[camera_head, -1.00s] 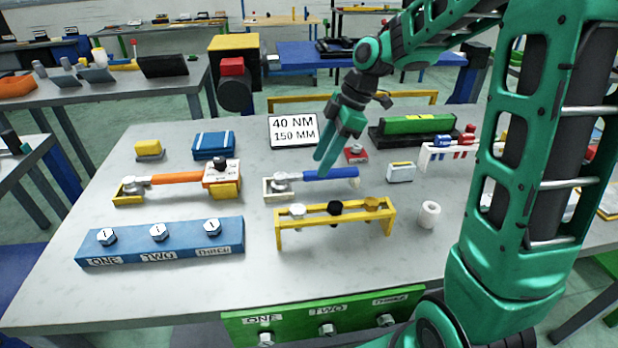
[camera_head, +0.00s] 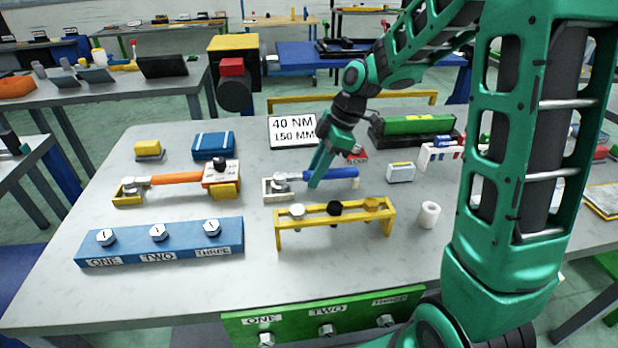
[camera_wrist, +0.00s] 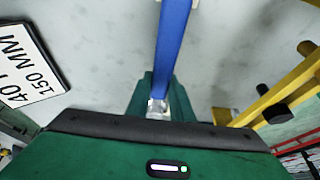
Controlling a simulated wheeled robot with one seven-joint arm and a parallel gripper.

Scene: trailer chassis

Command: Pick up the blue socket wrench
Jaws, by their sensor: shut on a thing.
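The blue socket wrench (camera_head: 338,173) lies on the grey table, its blue handle to the right and its silver head at the left in a small white holder (camera_head: 270,189). My green gripper (camera_head: 315,180) reaches down onto the wrench where the handle meets the metal shaft. In the wrist view the blue handle (camera_wrist: 173,40) runs between the fingers (camera_wrist: 158,100), and they are shut on it. The wrench still appears level and low at the table.
A yellow rack (camera_head: 290,230) with several sockets stands just in front of the wrench. An orange-handled wrench (camera_head: 175,178) lies to the left. A 40 NM sign (camera_head: 292,130) stands behind. A white box (camera_head: 400,172) and white ring (camera_head: 429,214) are to the right.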

